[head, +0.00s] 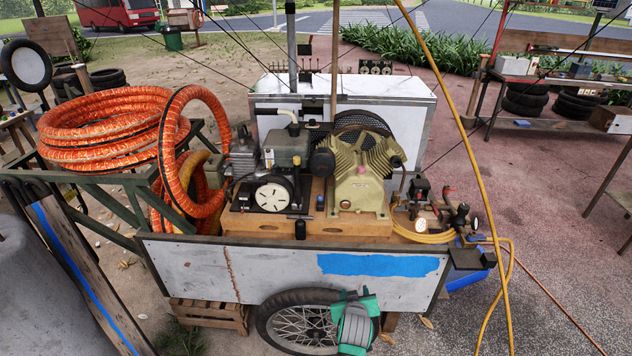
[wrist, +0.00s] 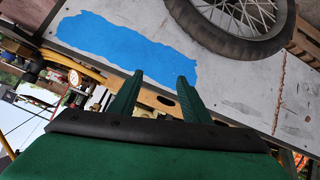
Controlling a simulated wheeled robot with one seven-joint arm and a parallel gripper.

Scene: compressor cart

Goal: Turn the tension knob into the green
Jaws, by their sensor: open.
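I cannot tell for certain which part is the tension knob. A small black knob-like cylinder (head: 300,230) stands at the front edge of the wooden base in the head view. Behind it, a round white face with dark marks (head: 272,196) sits on the front of the motor unit. No green zone can be made out. My gripper (head: 357,297) is low in front of the cart, beside the wheel and below these parts. In the wrist view my gripper's two green fingers (wrist: 158,82) are apart with nothing between them, facing the cart's side panel.
The cart's white side panel (head: 205,272) has a blue patch (head: 378,265). The spoked wheel (head: 300,322) is left of my gripper. The compressor (head: 358,180) stands on the wooden base. Orange hoses (head: 105,130) are at left; a yellow hose (head: 468,130) runs down at right.

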